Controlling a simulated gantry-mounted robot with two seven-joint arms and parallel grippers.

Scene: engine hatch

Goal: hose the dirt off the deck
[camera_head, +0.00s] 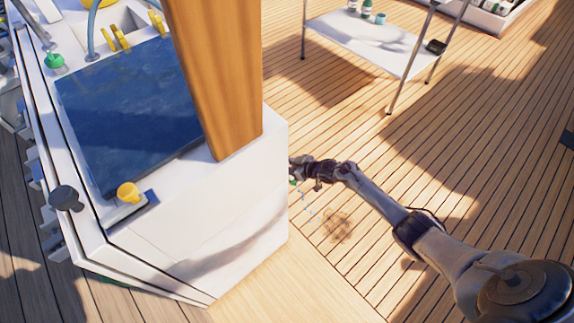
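A brown, smudged dirt patch (337,226) lies on the planked deck (390,170), right of the white console. My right arm comes in from the lower right. Its gripper (299,172) is beside the console's right edge, above and to the left of the dirt. The fingertips are small and partly hidden by the console, so I cannot tell whether they are open or shut. A small green piece (293,182) shows just under the gripper; its full shape is hidden. Small blue drops (305,204) fall between the gripper and the dirt. My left gripper is out of view.
The white console (235,220) with a dark blue panel (130,105) fills the left side. A wooden post (215,70) rises from it. A white table (370,42) with bottles and a cup stands at the back. Open deck lies right of the dirt.

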